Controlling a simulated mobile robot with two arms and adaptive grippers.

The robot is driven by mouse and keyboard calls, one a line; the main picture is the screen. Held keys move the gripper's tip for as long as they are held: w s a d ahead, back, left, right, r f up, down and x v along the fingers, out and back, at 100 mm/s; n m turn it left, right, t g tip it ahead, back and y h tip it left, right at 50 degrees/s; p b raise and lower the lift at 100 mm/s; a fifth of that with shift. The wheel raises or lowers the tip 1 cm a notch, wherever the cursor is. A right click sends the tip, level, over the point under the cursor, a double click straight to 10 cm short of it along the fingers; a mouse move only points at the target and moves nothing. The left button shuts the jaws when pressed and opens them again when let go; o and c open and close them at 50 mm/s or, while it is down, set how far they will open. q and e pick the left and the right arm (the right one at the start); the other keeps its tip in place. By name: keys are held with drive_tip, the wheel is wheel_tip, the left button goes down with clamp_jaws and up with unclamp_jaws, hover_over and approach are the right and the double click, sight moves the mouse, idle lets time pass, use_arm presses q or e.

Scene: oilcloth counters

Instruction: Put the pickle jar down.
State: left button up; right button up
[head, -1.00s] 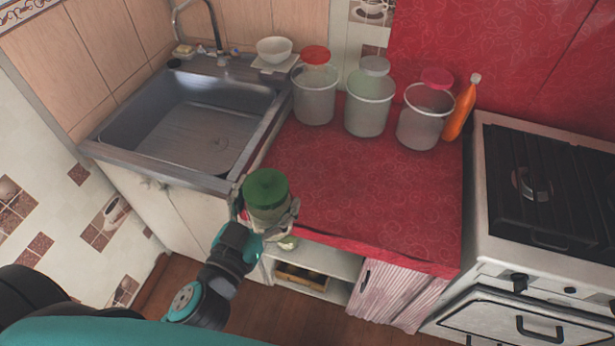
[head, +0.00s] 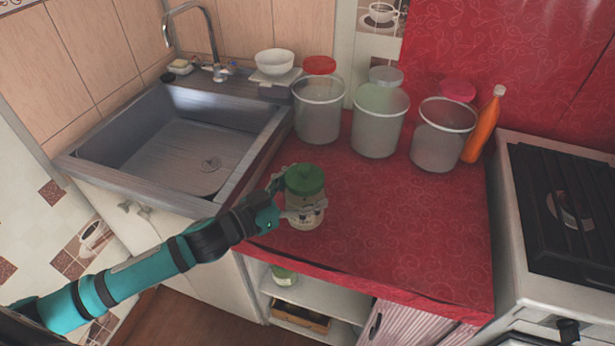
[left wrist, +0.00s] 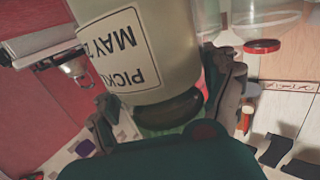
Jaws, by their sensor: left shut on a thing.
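The pickle jar (head: 305,186) has a green lid and a pale label. It is upright at the left part of the red counter (head: 400,235), near the sink side. My left gripper (head: 296,211) is shut around the jar's body from the left. The jar fills the left wrist view (left wrist: 150,50), where its label shows upside down with "PICK" and "MAY". I cannot tell whether its base touches the counter. My right gripper is not in view.
Three clear canisters (head: 318,110) with an orange bottle (head: 484,125) stand along the back of the counter. A metal sink (head: 190,140) is at the left and a stove (head: 560,235) at the right. The counter's middle and front are clear.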

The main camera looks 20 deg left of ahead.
use_arm(q)
drive_tip(key=shift+w+a+f, duration=0.3)
drive_tip(key=shift+w+f, duration=0.4)
drive_tip(key=shift+w, duration=0.65)
drive_tip(key=shift+w+a+f, duration=0.3)
drive_tip(key=shift+w+f, duration=0.35)
drive_tip(key=shift+w, duration=0.75)
drive_tip(key=shift+w+a+f, duration=0.3)
drive_tip(key=shift+w+f, duration=0.4)
drive_tip(key=shift+w, duration=0.65)
drive_tip(key=o, duration=1.6)
drive_tip(key=shift+s+f, duration=0.1)
drive_tip(key=shift+f, duration=0.15)
drive_tip(key=shift+c, duration=0.2)
drive_tip(key=shift+r, duration=0.15)
drive_tip(key=v, duration=0.6)
drive_tip(key=shift+s, duration=0.1)
drive_tip(key=shift+s+a+b, duration=0.3)
drive_tip(key=shift+s+a, duration=0.15)
drive_tip(key=shift+s, duration=0.1)
